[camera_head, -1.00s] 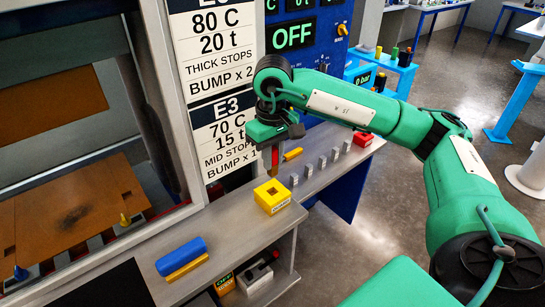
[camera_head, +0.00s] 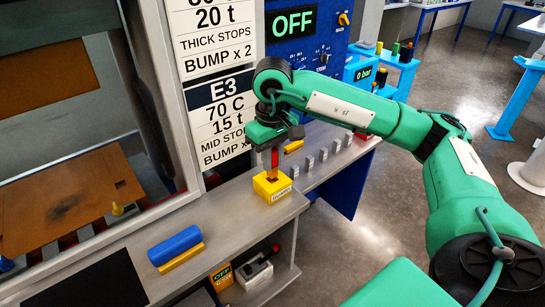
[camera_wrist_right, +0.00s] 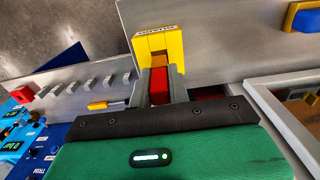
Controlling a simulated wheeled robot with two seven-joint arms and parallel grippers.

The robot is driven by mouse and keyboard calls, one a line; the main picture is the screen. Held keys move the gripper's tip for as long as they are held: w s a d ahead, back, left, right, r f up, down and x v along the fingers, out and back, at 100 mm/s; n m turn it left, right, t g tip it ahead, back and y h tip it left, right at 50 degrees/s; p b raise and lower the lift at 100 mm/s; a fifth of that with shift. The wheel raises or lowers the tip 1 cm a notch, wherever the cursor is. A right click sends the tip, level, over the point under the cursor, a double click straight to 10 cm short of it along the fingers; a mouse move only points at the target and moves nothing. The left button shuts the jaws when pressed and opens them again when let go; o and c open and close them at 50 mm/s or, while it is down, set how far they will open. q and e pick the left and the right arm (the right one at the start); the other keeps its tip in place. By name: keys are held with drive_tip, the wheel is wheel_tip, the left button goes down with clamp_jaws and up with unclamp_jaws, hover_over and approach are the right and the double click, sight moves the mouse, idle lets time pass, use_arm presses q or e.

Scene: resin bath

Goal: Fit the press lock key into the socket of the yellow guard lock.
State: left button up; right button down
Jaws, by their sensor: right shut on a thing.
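The yellow guard lock (camera_head: 264,190) stands on the grey bench, with its dark square socket on top. It also shows in the wrist view (camera_wrist_right: 142,45). My right gripper (camera_head: 271,158) is directly above it, pointing down, shut on the red press lock key (camera_wrist_right: 159,88). The key's red part (camera_head: 275,158) shows between the fingers. Its brownish lower end (camera_wrist_right: 160,62) is at the socket opening. I cannot tell how far, if at all, the end is inside. The key looks roughly upright. My left gripper is not in view.
A blue cylinder (camera_head: 174,247) and a yellow bar (camera_head: 181,258) lie on the bench left of the lock. Several small grey blocks (camera_head: 323,155) stand in a row behind it, near a yellow piece (camera_head: 293,146). The press frame (camera_head: 160,218) borders the bench at left.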

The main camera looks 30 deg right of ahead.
sight(275, 165)
drive_tip(key=shift+b, duration=0.55)
idle(0.6)
drive_tip(key=shift+b, duration=0.6)
idle(0.8)
drive_tip(key=shift+f+b, duration=1.5)
drive_tip(key=shift+b, duration=0.15)
drive_tip(key=shift+f, duration=0.1)
drive_tip(key=shift+s+d+f+b, duration=0.1)
drive_tip(key=shift+d+f+b, duration=0.2)
drive_tip(key=shift+b, duration=0.1)
